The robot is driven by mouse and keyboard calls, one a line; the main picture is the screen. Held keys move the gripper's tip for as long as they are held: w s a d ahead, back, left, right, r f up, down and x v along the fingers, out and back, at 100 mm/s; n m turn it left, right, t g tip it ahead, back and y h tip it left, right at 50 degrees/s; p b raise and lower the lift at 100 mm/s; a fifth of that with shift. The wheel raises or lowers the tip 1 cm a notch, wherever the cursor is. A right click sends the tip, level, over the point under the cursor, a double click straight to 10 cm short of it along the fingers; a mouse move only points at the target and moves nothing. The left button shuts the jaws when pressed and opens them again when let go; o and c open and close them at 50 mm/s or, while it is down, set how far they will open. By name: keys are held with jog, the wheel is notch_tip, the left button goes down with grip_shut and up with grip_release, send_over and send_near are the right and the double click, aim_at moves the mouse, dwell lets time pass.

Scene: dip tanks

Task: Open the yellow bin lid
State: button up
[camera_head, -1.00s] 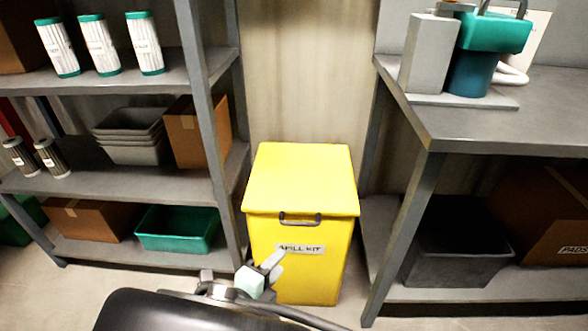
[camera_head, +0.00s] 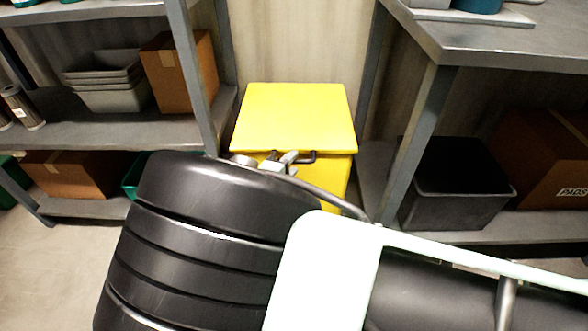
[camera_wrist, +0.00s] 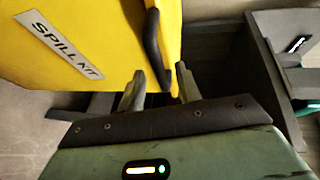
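The yellow bin (camera_head: 338,172) stands between the shelf rack and the bench. Its flat yellow lid (camera_head: 295,118) is down. A dark bar handle (camera_head: 308,157) sits at the lid's front edge, partly hidden by my gripper (camera_head: 286,160). In the wrist view, the bin's front with the SPILL KIT label (camera_wrist: 58,45) fills the upper left, turned sideways. The handle (camera_wrist: 152,45) ends just ahead of the gap between the fingers of my gripper (camera_wrist: 160,74). The fingers are apart, with nothing visibly gripped. Whether they touch the handle or the lid, I cannot tell.
The metal shelf rack (camera_head: 190,60) stands close to the bin's left, holding grey trays (camera_head: 108,80) and cardboard boxes (camera_head: 180,70). The bench (camera_head: 500,45) stands to the right, with a black crate (camera_head: 450,180) beneath it. My arm hides the floor in front.

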jog(key=shift+b+x, duration=0.5)
jog(key=shift+x, duration=0.65)
grip_shut()
